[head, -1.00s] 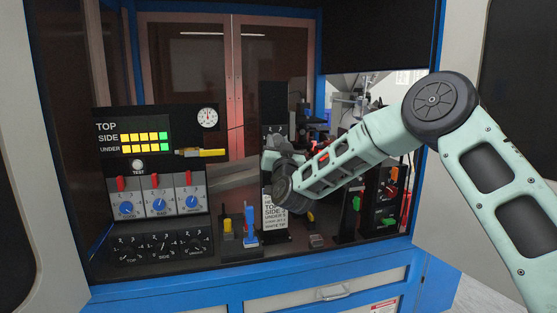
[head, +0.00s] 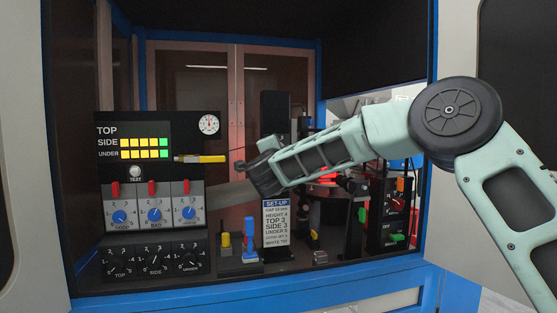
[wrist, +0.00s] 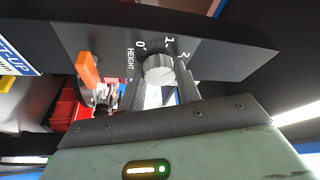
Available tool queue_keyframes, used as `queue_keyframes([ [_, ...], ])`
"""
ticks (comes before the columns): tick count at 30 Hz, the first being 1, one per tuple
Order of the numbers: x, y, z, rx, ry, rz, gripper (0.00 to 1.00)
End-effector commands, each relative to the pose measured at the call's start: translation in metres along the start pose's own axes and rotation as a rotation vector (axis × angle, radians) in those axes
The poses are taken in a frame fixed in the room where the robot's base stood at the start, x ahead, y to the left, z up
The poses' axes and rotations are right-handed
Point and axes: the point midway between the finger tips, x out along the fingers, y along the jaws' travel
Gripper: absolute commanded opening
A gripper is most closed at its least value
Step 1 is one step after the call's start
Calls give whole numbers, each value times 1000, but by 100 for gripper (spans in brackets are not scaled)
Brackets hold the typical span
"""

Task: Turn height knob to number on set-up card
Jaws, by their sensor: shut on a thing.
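The grey ridged height knob (wrist: 158,68) is on a dark panel, beside the word HEIGHT and the numbers 0, 1 and 2. In the wrist view my gripper (wrist: 160,88) has its fingers on either side of the knob and is shut on it. I cannot make out which number the knob points to. In the head view my gripper (head: 266,146) is at the dark upright post (head: 275,108), and my wrist hides the knob. The white set-up card (head: 275,222), with a blue heading, hangs below; its height line appears to read 4.
An orange lever (wrist: 88,70) sticks out close to the knob in the wrist view. At left stands a control panel (head: 118,190) with several dials and red switches. Yellow and blue uprights (head: 249,232) stand low before the card. Lit red machinery (head: 322,190) is at right.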

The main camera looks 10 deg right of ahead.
Motion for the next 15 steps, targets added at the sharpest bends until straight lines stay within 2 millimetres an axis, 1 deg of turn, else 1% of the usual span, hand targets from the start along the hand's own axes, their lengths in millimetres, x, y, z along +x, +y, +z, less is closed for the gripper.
queue_keyframes([
  [1,-1,2,1,42,0,17,11],
  [15,0,-2,-1,454,1,188,11],
])
